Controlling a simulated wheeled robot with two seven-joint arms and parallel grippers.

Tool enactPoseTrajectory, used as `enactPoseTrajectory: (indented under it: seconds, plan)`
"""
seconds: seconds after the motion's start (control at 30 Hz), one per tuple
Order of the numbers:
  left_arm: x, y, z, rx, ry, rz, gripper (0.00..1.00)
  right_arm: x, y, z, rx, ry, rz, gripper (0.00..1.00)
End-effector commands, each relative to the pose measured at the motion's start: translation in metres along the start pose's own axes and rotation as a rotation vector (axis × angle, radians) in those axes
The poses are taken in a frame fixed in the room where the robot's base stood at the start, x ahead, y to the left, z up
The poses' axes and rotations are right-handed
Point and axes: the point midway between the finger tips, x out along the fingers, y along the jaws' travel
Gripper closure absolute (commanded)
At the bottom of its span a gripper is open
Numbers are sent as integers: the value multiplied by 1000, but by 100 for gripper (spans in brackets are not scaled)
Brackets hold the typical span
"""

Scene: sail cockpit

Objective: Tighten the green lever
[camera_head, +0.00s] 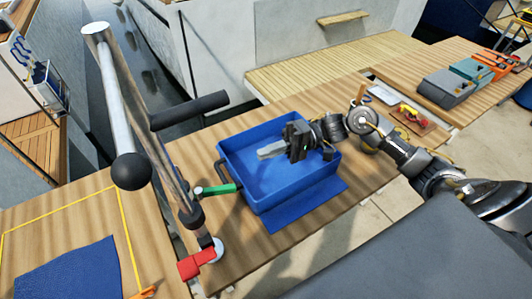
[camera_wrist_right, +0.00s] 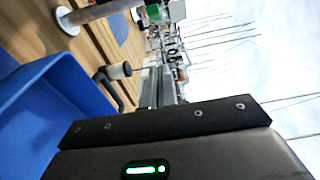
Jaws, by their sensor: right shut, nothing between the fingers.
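The green lever (camera_head: 215,189) sticks out to the right from the foot of a slanted metal post (camera_head: 160,150), close to the left wall of a blue bin. My right gripper (camera_head: 262,153) is above the blue bin (camera_head: 262,207), to the upper right of the lever and apart from it. Its fingers are shut with nothing between them and point left in the head view. The fingers also show in the right wrist view (camera_wrist_right: 160,88). My left gripper is not in view.
A red lever (camera_head: 197,263) sits at the post's base. A black handle (camera_head: 190,110) and a black knob (camera_head: 131,171) stand above the deck on the left. A blue cloth (camera_head: 285,216) lies under the bin. Several coloured boxes (camera_head: 447,87) stand far right.

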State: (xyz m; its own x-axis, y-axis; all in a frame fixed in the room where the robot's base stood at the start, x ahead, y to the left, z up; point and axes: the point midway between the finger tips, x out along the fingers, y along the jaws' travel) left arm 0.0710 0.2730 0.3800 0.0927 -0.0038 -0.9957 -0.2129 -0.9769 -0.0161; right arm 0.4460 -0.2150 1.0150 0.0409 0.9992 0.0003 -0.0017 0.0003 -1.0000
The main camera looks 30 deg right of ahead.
Motion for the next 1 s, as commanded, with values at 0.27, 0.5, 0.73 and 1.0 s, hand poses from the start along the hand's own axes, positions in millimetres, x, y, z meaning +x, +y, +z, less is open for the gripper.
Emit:
enactPoseTrajectory:
  seconds: [0.27, 0.5, 0.73, 1.0]
  plan:
    - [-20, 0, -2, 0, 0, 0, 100, 60, -5, 0, -1, -4, -5, 100]
    - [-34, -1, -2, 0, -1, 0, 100, 81, -3, 22, 2, -2, -1, 100]
    - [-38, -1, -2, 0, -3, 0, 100, 84, -1, 37, -1, -1, 0, 100]
    - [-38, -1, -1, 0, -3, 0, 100, 84, 0, 38, -1, 0, 0, 100]
